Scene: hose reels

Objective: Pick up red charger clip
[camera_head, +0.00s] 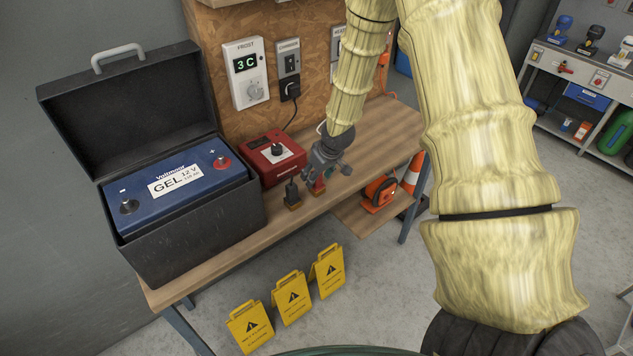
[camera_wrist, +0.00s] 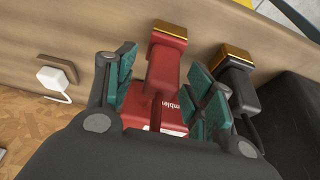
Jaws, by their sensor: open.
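The red charger clip (camera_wrist: 165,62) with a brass-coloured end lies between the two open fingers of my gripper (camera_wrist: 163,95) in the wrist view. Its far end sticks out beyond the fingers; I cannot tell whether either finger touches it. In the head view the red clip (camera_head: 318,186) shows only in part beneath my gripper (camera_head: 313,178), at the front of the bench. A black charger clip (camera_head: 292,195) stands just left of it. It also shows right of the fingers in the wrist view (camera_wrist: 238,82). The red charger box (camera_head: 272,158) sits behind the clips.
A blue battery (camera_head: 175,188) sits in an open black case (camera_head: 190,240) at the left of the wooden bench (camera_head: 375,140). Yellow caution signs (camera_head: 291,297) stand on the floor in front. An orange reel (camera_head: 380,193) is on a lower shelf to the right.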

